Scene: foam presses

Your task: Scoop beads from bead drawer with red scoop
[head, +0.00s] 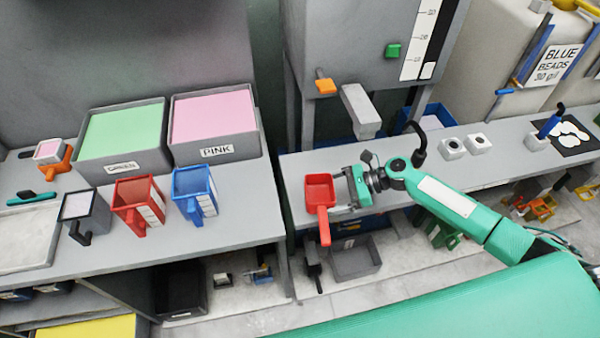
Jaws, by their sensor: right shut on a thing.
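The red scoop (319,189) is in the middle of the head view, its square cup up and its handle towards me. My right gripper (336,209) is shut on its handle, with the arm coming in from the right. The scoop's inside looks plain red, with no beads to be seen. It shows over the bench below the hopper; its exact height is unclear. Two open bins stand at the left: one with a green fill (121,131), labelled GREEN, and one with a pink fill (213,113), labelled PINK. I cannot tell which container is the bead drawer. My left gripper is out of view.
Grey (84,208), red (137,202) and blue (194,190) jugs stand before the bins. A grey hopper (345,50) with a chute (360,110) overhangs the bench. A tank with a BLUE BEADS sign (561,64) stands far right. A gap separates the two benches.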

